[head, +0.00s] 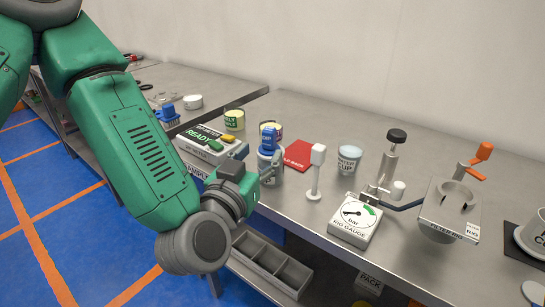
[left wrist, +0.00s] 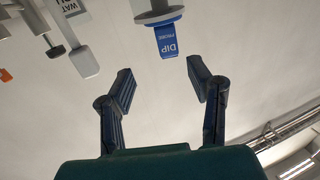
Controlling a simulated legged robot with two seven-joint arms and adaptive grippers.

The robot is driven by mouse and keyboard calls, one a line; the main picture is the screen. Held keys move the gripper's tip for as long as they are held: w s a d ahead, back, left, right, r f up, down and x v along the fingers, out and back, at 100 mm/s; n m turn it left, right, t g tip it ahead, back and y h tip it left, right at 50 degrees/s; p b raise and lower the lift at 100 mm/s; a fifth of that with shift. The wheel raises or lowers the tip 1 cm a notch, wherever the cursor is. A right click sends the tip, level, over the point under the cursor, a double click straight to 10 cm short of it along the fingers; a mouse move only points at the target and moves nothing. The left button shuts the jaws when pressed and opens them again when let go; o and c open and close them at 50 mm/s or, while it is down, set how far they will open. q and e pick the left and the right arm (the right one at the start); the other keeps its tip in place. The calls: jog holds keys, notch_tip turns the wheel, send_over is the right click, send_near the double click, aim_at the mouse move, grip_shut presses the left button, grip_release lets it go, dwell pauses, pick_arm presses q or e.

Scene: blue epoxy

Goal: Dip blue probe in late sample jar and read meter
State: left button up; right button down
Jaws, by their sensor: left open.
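The blue probe (head: 268,139) stands upright in a grey holder near the bench's front edge. The meter (head: 208,142) is a grey box with a green READY display, left of the probe. One sample jar (head: 234,120) stands behind the meter; another (head: 270,126) is partly hidden behind the probe. I cannot read which is late.
A red mat (head: 301,153), a white post (head: 316,175) and a filter cup (head: 349,159) stand right of the probe. Farther right are the rig gauge (head: 355,221) and filter rig (head: 449,211). A grey bin (head: 270,264) sits below the bench. The back middle is clear.

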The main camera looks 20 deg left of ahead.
aim_at(266, 138)
pick_arm(q)
jog(key=w, duration=0.2)
jog(key=shift+w, duration=0.35)
jog(key=shift+w+a, duration=0.45)
jog(key=shift+w, duration=0.05)
jog(key=w, duration=0.4)
jog(key=shift+w+d+f, duration=0.1)
jog(key=shift+w+f, duration=0.1)
jog(key=shift+w+d, duration=0.2)
jog(key=shift+a, duration=0.1)
jog(key=c, duration=1.1)
jog(key=shift+a, duration=0.15)
